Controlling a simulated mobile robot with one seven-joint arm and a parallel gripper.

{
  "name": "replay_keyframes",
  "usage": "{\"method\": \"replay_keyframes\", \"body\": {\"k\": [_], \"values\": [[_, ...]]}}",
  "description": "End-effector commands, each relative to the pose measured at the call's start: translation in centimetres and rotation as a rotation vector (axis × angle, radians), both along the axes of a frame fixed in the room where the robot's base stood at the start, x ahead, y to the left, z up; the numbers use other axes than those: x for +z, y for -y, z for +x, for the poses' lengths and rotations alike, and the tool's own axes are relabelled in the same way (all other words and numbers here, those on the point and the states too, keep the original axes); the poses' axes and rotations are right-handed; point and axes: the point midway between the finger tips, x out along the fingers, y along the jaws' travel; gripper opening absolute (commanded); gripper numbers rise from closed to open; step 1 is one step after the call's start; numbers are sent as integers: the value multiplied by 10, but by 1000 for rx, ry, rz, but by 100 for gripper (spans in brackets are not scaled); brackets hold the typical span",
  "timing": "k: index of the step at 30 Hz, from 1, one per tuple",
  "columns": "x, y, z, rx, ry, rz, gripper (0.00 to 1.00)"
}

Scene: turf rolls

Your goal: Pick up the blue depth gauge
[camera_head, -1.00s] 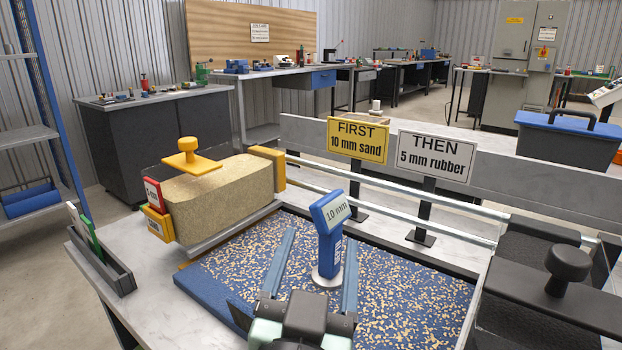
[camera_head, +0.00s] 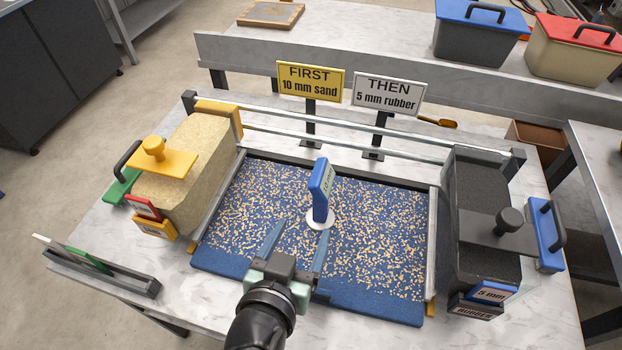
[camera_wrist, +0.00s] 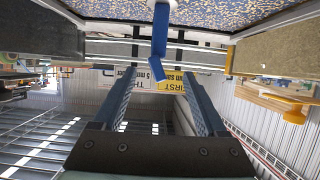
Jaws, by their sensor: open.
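The blue depth gauge (camera_head: 320,190) stands upright on a round white base on the blue, tan-flecked turf sheet (camera_head: 260,190). Its label faces right and is hard to read in the head view. My gripper (camera_head: 301,228) is open and empty, in front of the gauge, with the gauge near its right finger in the picture. In the wrist view the gauge (camera_wrist: 160,32) shows beyond and roughly between the two blue fingers (camera_wrist: 159,76), with a gap before it. The fingers do not appear to touch it.
A sand hopper block (camera_head: 188,165) with a yellow handle stands left of the sheet. A dark rubber hopper (camera_head: 485,190) stands right. Rails run behind the sheet, with a yellow sign (camera_head: 310,81) and a white sign (camera_head: 388,94). A slotted rack (camera_head: 105,270) sits front left.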

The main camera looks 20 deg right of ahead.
Motion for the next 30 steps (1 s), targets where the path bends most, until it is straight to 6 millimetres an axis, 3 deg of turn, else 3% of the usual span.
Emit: {"method": "replay_keyframes", "body": {"k": [9,30], "values": [[-21,30,44,-1,2,2,75],[-47,66,94,0,3,2,75]]}}
